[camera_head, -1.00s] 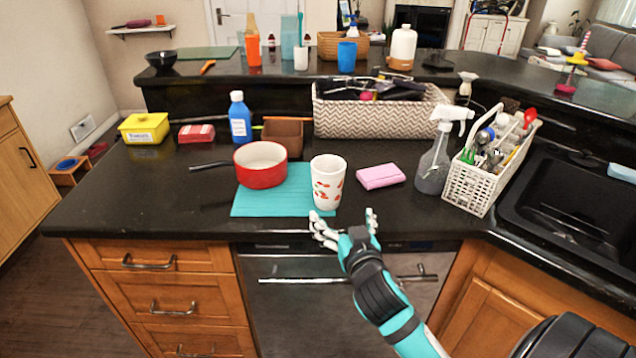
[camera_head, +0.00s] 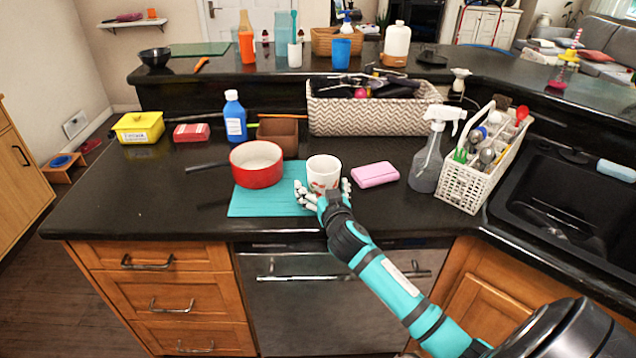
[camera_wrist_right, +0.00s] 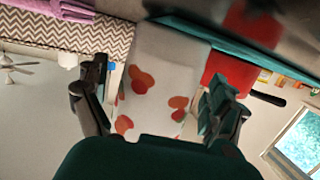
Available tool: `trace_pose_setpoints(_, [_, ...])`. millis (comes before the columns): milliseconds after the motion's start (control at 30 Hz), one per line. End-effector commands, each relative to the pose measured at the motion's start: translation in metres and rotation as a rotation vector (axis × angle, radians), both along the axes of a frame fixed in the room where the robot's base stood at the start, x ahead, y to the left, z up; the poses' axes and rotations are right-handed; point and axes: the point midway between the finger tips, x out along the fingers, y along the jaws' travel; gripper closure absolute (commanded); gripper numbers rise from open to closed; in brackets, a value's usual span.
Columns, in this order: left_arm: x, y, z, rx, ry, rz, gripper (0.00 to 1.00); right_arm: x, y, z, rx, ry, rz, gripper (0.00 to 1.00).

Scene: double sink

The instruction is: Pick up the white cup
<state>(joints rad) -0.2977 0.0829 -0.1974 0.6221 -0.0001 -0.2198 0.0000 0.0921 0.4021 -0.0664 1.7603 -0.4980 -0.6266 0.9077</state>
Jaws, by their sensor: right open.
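The white cup (camera_head: 324,171) with red-orange spots stands upright at the right edge of the teal mat (camera_head: 262,203) on the dark counter. My right gripper (camera_head: 323,192) is open, with its fingers spread on either side of the cup at its near side. In the right wrist view the cup (camera_wrist_right: 157,85) fills the space between the fingers of the right gripper (camera_wrist_right: 160,105). Whether the fingers touch the cup I cannot tell. In the head view the gripper hides the cup's lower part. My left gripper is not in view.
A red pot (camera_head: 257,165) sits on the mat just left of the cup. A pink block (camera_head: 375,174) lies close on the right. A spray bottle (camera_head: 430,158) and white caddy (camera_head: 474,184) stand farther right by the sink (camera_head: 570,205). A patterned basket (camera_head: 370,117) stands behind.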

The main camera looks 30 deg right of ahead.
Motion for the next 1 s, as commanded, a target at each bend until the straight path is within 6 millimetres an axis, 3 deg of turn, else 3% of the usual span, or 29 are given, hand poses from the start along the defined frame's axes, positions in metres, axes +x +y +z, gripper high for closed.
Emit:
trace_pose_setpoints(200, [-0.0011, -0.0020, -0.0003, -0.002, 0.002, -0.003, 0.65, 0.0003, 0.0001, -0.0002, 0.000, 0.000, 0.001, 0.06])
trace_pose_setpoints(733, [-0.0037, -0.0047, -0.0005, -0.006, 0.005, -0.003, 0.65, 0.0001, 0.0004, -0.0005, 0.001, 0.001, 0.001, 0.75])
trace_pose_setpoints(1000, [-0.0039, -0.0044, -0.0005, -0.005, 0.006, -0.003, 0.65, 0.0003, 0.0003, 0.0015, 0.000, -0.002, 0.001, 0.77])
